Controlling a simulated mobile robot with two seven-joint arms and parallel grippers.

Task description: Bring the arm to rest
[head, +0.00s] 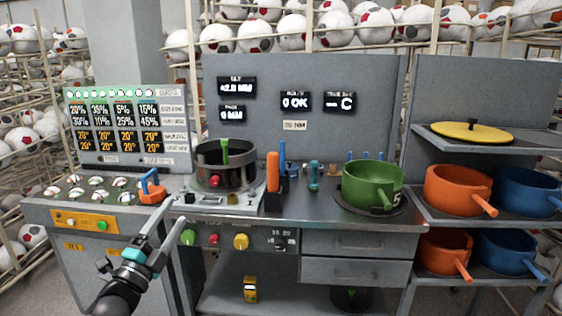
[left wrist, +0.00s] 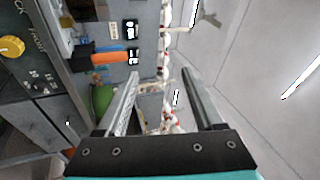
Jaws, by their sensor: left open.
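My left gripper (head: 168,218) reaches in from the lower left in the head view, in front of the bench's front edge. Its two fingers are spread with nothing between them, which the left wrist view also shows (left wrist: 160,76). The fingers are apart from the control buttons and the bench objects. My right gripper is not in view.
A press with a dark ring (head: 228,165) stands on the grey bench, beside an orange-handled tool (head: 273,172). A green pot (head: 372,184) sits farther right. Orange pots (head: 458,188) and blue pots (head: 527,192) fill the right shelves. A yellow knob (head: 241,241) is on the front panel.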

